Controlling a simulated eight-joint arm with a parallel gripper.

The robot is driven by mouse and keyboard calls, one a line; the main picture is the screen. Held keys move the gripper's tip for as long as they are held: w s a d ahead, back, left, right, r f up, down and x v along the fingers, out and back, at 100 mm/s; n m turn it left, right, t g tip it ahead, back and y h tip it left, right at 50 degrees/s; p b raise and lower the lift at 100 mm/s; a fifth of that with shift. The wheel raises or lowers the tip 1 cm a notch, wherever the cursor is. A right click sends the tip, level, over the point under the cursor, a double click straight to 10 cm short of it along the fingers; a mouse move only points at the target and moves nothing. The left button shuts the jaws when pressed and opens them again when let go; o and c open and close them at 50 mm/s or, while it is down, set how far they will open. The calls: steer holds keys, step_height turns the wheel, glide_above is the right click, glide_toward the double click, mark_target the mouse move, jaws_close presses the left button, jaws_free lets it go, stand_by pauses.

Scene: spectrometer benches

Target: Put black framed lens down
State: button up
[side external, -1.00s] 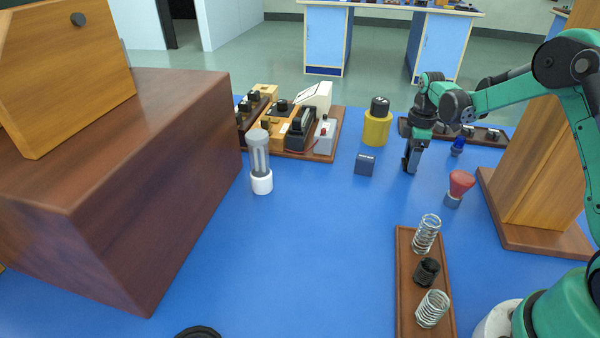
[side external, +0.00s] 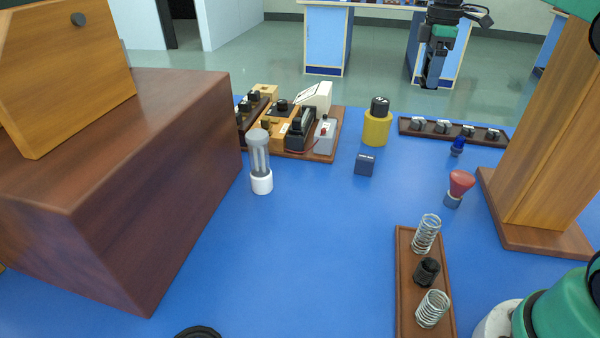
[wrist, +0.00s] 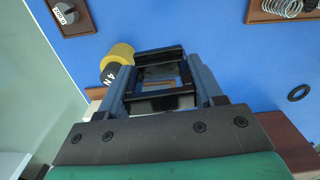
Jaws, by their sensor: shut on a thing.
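My gripper (side external: 432,70) is raised high, beyond the back edge of the blue table in the side external picture. In the wrist view my gripper (wrist: 160,78) has its two grey-blue fingers around a black rectangular frame. The lens is held clear of the table. In the side external view it is too small and dark to tell from the fingers.
A yellow cylinder (side external: 377,130) with a black top stands near the back. A small dark block (side external: 365,165), a red-topped piece (side external: 460,184) and a spring tray (side external: 405,290) stand on the table (side external: 320,240). A large brown box (side external: 150,190) fills the left. The middle is clear.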

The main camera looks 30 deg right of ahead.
steer(key=w+a, duration=0.3)
steer(key=a, duration=0.7)
glide_above(321, 190)
steer(key=shift+m, duration=0.4)
step_height(321, 190, down, 15)
steer(key=shift+f, duration=2.25)
steer(key=shift+f, duration=0.15)
steer(key=o, duration=1.3)
